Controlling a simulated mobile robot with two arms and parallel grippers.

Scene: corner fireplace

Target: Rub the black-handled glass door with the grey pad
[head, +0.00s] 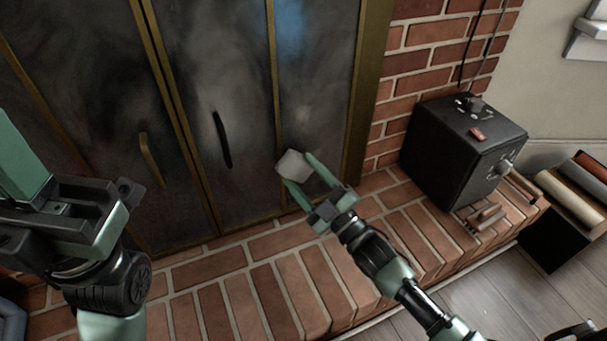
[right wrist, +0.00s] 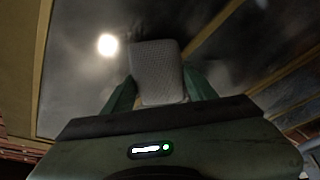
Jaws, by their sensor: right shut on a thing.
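The black-handled glass door (head: 200,75) is a dark, cloudy panel in a brass frame, with a curved black handle (head: 221,139). My right gripper (head: 300,180) is shut on the grey pad (head: 293,164), right of that handle and in front of the brass strip at the door's right edge. In the right wrist view the textured pad (right wrist: 158,72) stands between the green fingers, with smeared glass behind it. I cannot tell whether the pad touches the glass. My left gripper (head: 95,205) is at the lower left, away from the door; its fingertips are not clear.
Another glass door with a brass handle (head: 152,160) is on the left. A brick hearth (head: 235,285) runs below the doors. A black box with knobs (head: 465,150) and a small brown rack (head: 483,217) stand on the right, beside a dark bin of rolls (head: 570,225).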

